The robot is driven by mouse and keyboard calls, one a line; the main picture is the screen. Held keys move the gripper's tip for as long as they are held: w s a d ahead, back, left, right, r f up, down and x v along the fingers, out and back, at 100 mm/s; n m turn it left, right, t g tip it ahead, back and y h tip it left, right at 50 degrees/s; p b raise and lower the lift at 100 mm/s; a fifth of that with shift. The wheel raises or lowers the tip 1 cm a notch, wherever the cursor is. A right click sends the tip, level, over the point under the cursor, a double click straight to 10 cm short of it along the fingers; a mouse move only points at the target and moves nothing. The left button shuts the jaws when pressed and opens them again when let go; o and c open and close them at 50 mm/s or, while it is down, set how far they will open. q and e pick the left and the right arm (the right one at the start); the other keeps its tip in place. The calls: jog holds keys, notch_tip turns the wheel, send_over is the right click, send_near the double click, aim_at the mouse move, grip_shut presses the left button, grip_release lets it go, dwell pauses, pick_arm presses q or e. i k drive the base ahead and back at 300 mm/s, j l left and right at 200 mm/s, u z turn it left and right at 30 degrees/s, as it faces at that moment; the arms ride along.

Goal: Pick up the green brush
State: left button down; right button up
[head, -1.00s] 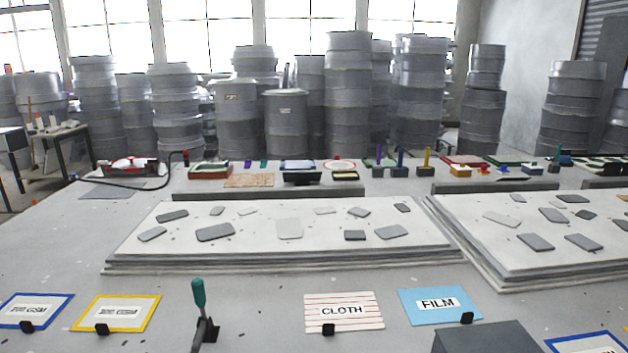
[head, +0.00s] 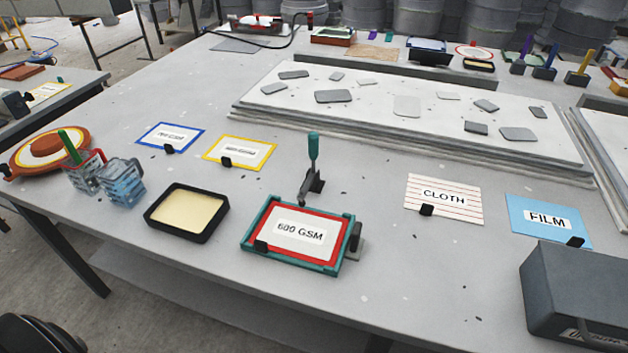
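A green upright handle (head: 69,146), likely the green brush, stands in a small clear and red-edged holder (head: 84,178) at the left of the table. Its lower end is hidden in the holder. A teal-handled tool (head: 313,152) with a dark metal foot stands near the middle of the table; it looks more like a clamp lever.
A bluish clear container (head: 123,184) and an orange round dish (head: 42,150) stand beside the holder. A black tray (head: 154,217), a framed 600 GSM card (head: 246,240) and a dark box (head: 568,285) lie along the front. White sheets (head: 260,115) lie behind.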

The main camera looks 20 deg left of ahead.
aim_at(65, 139)
jog(key=u, duration=2.05)
